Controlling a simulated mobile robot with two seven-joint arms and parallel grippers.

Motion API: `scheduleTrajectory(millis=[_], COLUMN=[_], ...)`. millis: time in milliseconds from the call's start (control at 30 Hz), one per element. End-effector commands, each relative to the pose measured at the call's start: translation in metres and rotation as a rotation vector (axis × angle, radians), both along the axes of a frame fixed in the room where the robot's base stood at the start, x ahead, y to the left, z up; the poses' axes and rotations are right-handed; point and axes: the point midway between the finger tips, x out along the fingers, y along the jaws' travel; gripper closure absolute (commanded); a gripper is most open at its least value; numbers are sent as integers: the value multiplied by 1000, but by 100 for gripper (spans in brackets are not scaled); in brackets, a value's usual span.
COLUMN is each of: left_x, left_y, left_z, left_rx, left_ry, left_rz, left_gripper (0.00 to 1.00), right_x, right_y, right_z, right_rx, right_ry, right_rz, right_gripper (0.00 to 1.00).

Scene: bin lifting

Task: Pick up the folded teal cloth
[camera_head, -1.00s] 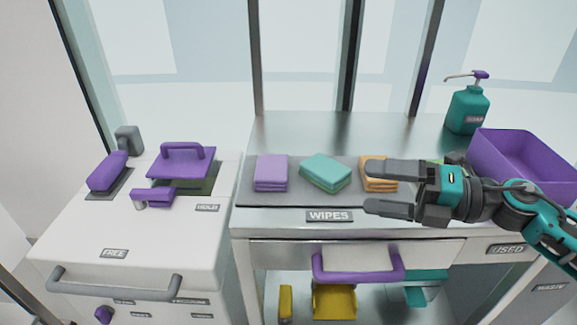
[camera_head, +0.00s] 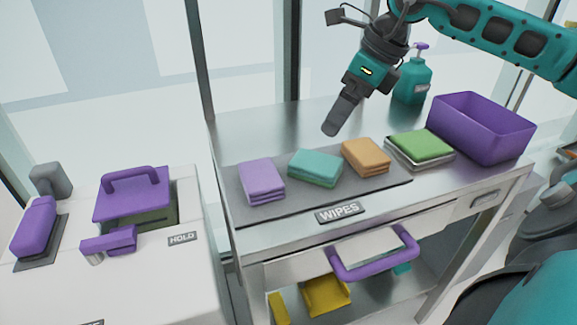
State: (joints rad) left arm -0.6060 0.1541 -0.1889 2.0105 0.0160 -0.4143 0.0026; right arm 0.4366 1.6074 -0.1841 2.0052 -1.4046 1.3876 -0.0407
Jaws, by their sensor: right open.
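The folded teal cloth (camera_head: 315,167) lies flat on the grey mat (camera_head: 353,196), between a folded purple cloth (camera_head: 262,181) and a folded orange cloth (camera_head: 366,156). My right gripper (camera_head: 333,125) points down above and behind the teal cloth, apart from it and empty. Its fingers are seen edge-on, one largely covering the other. My left gripper is not in view.
A folded green cloth (camera_head: 421,145) lies at the mat's right. A purple bin (camera_head: 482,127) stands beyond it, and a teal pump bottle (camera_head: 411,80) stands behind. A purple drawer handle (camera_head: 375,262) juts out below. The steel top behind the mat is clear.

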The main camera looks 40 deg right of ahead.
Motion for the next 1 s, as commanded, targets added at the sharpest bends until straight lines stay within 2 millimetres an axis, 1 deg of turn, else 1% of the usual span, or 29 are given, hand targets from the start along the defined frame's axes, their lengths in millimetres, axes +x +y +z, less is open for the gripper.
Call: scheduleTrajectory(millis=[67,133,400,667,833,1000], left_x=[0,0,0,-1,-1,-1], left_y=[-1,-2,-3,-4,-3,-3], left_z=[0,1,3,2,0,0], left_rx=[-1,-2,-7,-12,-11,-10], left_ry=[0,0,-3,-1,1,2], left_rz=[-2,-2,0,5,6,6], left_gripper=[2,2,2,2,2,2], right_x=[0,3,20,25,27,34], right_y=[-2,-1,9,12,18,21], right_z=[-2,-11,-56,-77,-103,-119], right_rx=[-15,-14,-9,-12,-9,-10], right_ry=[1,3,1,2,4,0], right_rz=[-3,-2,-2,-3,-3,-3], right_gripper=[0,0,0,0,0,0])
